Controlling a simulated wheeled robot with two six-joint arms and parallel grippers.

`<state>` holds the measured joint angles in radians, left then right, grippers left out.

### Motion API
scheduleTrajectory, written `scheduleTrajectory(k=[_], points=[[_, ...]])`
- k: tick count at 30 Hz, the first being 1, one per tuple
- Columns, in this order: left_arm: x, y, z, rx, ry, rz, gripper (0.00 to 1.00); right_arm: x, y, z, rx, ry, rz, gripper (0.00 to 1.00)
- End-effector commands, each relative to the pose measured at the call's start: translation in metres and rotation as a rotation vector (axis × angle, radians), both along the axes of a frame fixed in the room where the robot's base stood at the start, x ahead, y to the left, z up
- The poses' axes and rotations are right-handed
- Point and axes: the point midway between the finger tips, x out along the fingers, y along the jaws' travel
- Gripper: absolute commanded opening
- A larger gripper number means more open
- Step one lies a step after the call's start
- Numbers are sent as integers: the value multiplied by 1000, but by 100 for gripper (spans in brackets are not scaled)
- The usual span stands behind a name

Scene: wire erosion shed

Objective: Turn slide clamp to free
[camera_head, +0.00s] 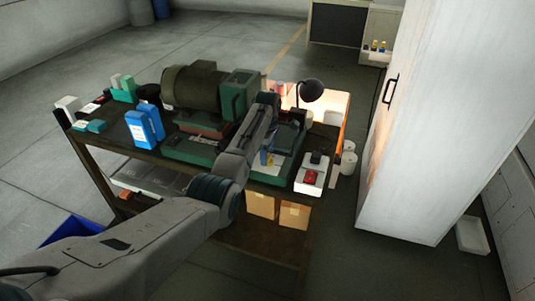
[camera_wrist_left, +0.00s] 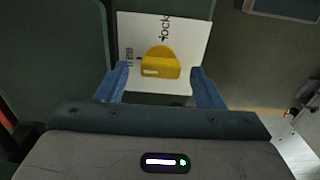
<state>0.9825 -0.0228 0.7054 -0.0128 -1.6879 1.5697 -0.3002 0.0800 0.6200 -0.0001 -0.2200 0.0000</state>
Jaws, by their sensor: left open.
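The slide clamp shows in the left wrist view as a yellow knob (camera_wrist_left: 160,62) with a rounded top and a pale mark on its front. It sits on a white plate (camera_wrist_left: 190,35) with the word "lock" printed above it and smaller print at its left. My left gripper (camera_wrist_left: 160,88) is open, with one blue finger to either side of the knob and apart from it. In the head view my left gripper (camera_head: 267,160) is over the green machine's front; the arm hides part of it, and the clamp is too small to make out clearly.
A green machine with a dark motor (camera_head: 190,88) stands on the bench. Blue bottles (camera_head: 145,125) stand left of it. A white box with a red switch (camera_head: 311,177) is at the bench's right end. A desk lamp (camera_head: 311,90) is behind. A tall white cabinet (camera_head: 425,130) stands right.

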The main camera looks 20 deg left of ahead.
Motion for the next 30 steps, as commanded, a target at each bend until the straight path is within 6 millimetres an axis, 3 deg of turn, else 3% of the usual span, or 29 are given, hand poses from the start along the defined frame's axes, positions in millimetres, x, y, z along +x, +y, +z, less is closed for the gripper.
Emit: scheduleTrajectory(k=[15, 21, 30], points=[[1, 0, 89, 0, -5, 0, 62, 0, -1, -40, -1, 0, 0, 0], [0, 0, 101, 0, -1, 0, 62, 0, -1, -42, -1, 0, 0, 0], [0, 0, 101, 0, -1, 0, 62, 0, -1, -42, -1, 0, 0, 0]])
